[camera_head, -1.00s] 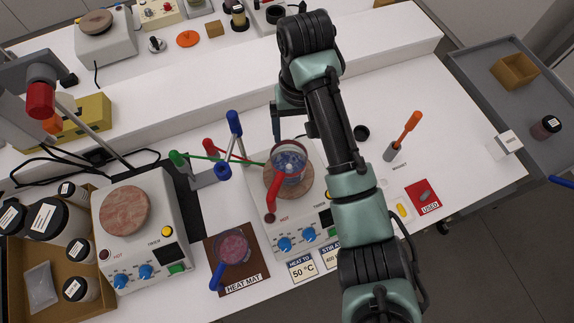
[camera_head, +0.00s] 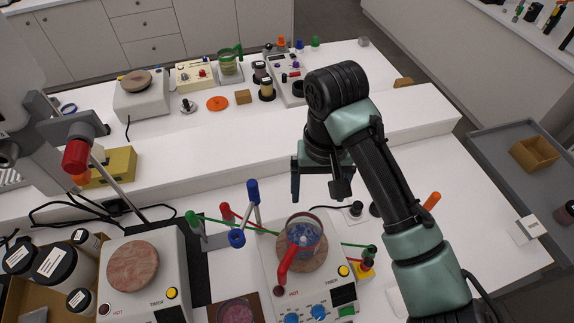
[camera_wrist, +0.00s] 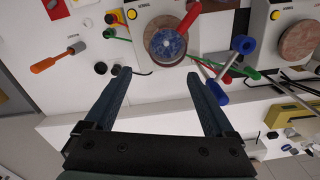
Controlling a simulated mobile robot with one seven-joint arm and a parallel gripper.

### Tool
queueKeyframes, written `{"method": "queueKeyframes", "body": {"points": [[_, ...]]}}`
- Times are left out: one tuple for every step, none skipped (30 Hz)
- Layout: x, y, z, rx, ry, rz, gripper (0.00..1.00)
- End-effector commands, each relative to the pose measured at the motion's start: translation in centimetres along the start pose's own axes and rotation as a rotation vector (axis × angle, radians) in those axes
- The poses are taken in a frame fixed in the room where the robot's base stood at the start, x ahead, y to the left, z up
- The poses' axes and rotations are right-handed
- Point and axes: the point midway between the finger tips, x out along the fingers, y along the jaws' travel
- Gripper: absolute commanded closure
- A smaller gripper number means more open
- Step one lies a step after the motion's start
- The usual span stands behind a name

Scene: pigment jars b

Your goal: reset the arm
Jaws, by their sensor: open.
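My gripper (camera_head: 318,185) hangs over the white bench behind the right hot plate, its jaws apart with nothing between them. In the wrist view my gripper (camera_wrist: 160,78) is also open and empty, its two dark fingers spread. A glass pot with blue contents and a red handle (camera_head: 302,238) stands on the round top of the right hot plate (camera_head: 268,275); it also shows in the wrist view (camera_wrist: 165,45). My gripper is apart from the pot, behind it in the head view. A dish with pink contents (camera_head: 237,312) sits at the bottom edge, partly cut off.
A left hot plate (camera_head: 150,290) and dark-lidded jars (camera_head: 60,264) stand at left. Blue, red and green clamps (camera_head: 237,237) are beside the pot. An orange-handled tool (camera_head: 431,201) is near my arm. A grey side tray (camera_head: 500,150) lies right. A raised white shelf crosses behind.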

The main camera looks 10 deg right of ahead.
Motion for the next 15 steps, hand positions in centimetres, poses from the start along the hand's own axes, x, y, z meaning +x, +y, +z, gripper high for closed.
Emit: {"method": "queueKeyframes", "body": {"points": [[0.0,0.0,0.0,0.0,0.0,0.0,0.11],[0.0,0.0,0.0,0.0,0.0,0.0,0.11],[0.0,0.0,0.0,0.0,0.0,0.0,0.11],[0.0,0.0,0.0,0.0,0.0,0.0,0.11],[0.0,0.0,0.0,0.0,0.0,0.0,0.11],[0.0,0.0,0.0,0.0,0.0,0.0,0.11],[0.1,-0.3,-0.2,-0.006,0.011,-0.004,0.11],[0.1,-1.0,-0.7,-0.019,0.04,-0.014,0.11],[0.0,-2.1,-1.5,-0.04,0.088,-0.03,0.11],[-0.2,-3.3,-2.3,-0.061,0.137,-0.047,0.11],[-0.5,-4.6,-3.2,-0.085,0.194,-0.067,0.11],[-1.2,-6.7,-4.5,-0.121,0.286,-0.098,0.11],[-2.0,-8.3,-5.5,-0.149,0.365,-0.126,0.11],[-2.9,-10.1,-6.4,-0.179,0.45,-0.155,0.11],[-4.6,-12.4,-7.6,-0.215,0.573,-0.195,0.11]]}}
